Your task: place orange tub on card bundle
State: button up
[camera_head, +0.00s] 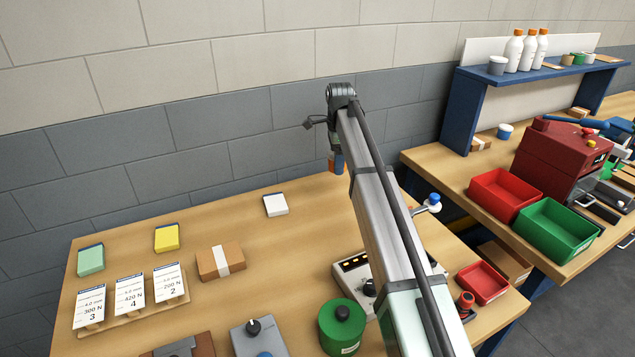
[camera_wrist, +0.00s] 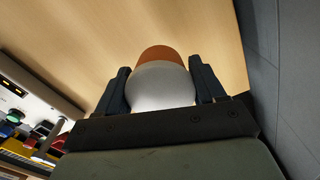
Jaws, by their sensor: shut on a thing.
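My gripper (camera_head: 337,162) is at the back of the wooden table, beyond the end of my arm. In the wrist view my gripper (camera_wrist: 160,78) is shut on the orange tub (camera_wrist: 160,54), with a dark finger on each side. The tub shows an orange far end and a rounded white near part. In the head view only a small orange piece of the tub (camera_head: 332,165) shows beside the fingers. A brown block with a white band (camera_head: 208,264), which looks like the card bundle, lies left of centre on the table. My gripper is well apart from it.
White (camera_head: 275,205), yellow (camera_head: 167,238) and green (camera_head: 91,261) pads lie on the table. A stand with numbered cards (camera_head: 130,300) is at front left. A green round container (camera_head: 341,327) stands at the front. The table between the white pad and my gripper is clear.

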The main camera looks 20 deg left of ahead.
jog(key=shift+a+r, duration=0.1)
jog(key=shift+r, duration=0.35)
jog(key=s+a+r+n, duration=0.3)
jog(key=s+a, duration=1.5)
jog(key=m, duration=0.2)
send_over(219, 257)
jog(key=shift+f, duration=4.75)
jog(key=shift+f, duration=0.2)
